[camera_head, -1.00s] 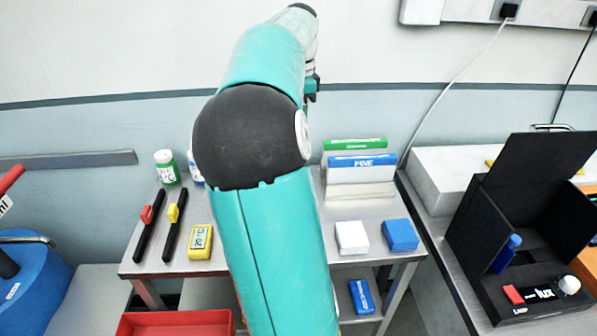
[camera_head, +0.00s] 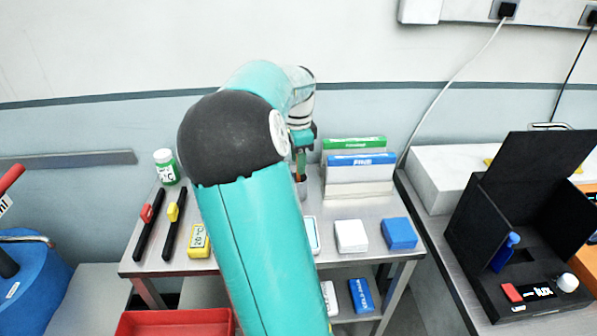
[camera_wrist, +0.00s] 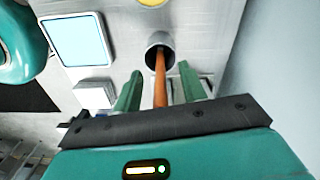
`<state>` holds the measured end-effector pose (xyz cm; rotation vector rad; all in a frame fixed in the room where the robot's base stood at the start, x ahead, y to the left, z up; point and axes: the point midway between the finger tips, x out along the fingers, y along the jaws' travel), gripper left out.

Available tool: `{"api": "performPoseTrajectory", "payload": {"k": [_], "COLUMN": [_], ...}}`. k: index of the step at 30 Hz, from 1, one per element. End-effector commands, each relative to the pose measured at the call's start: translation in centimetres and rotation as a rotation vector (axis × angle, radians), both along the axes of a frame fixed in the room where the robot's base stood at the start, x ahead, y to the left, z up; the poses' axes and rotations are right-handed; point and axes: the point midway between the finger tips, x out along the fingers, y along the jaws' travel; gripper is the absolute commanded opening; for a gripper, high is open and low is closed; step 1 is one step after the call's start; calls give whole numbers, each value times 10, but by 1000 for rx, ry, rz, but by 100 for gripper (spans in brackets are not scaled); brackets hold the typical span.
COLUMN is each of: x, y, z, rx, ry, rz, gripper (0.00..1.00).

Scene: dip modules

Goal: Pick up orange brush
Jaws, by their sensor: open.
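The orange brush (camera_wrist: 160,80) stands in a small grey metal cup (camera_wrist: 150,41) on the metal table. In the wrist view its handle rises between the two green fingers of my gripper (camera_wrist: 160,71). The fingers are apart, one on each side of the handle, with a gap on both sides. In the head view my gripper (camera_head: 300,145) is above the cup (camera_head: 303,188), and a small part of the brush (camera_head: 299,168) shows. The lower end of the brush is hidden in the cup.
Green and blue boxes (camera_head: 360,160) stand right of my gripper. A white block (camera_head: 351,236) and a blue block (camera_head: 399,233) lie in front. A green-labelled bottle (camera_head: 166,168), two black tools and a yellow device (camera_head: 199,241) are at left. The wall is close behind.

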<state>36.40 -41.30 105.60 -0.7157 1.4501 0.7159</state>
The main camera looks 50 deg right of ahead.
Motion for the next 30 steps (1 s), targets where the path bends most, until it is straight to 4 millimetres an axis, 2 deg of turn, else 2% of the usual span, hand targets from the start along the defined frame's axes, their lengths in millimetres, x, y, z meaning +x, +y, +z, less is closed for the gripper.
{"api": "performPoseTrajectory", "payload": {"k": [4,5,9,11,22,26,30], "x": [0,0,0,0,0,0,0], "y": [0,0,0,0,0,-1,-1], "z": [0,0,0,1,7,26,56], "rx": [0,0,-1,-1,-2,-3,-4], "ry": [0,0,-1,-1,-2,-5,-3], "rz": [0,0,0,0,0,1,0], "gripper": [41,38,10,0,0,0,0]}}
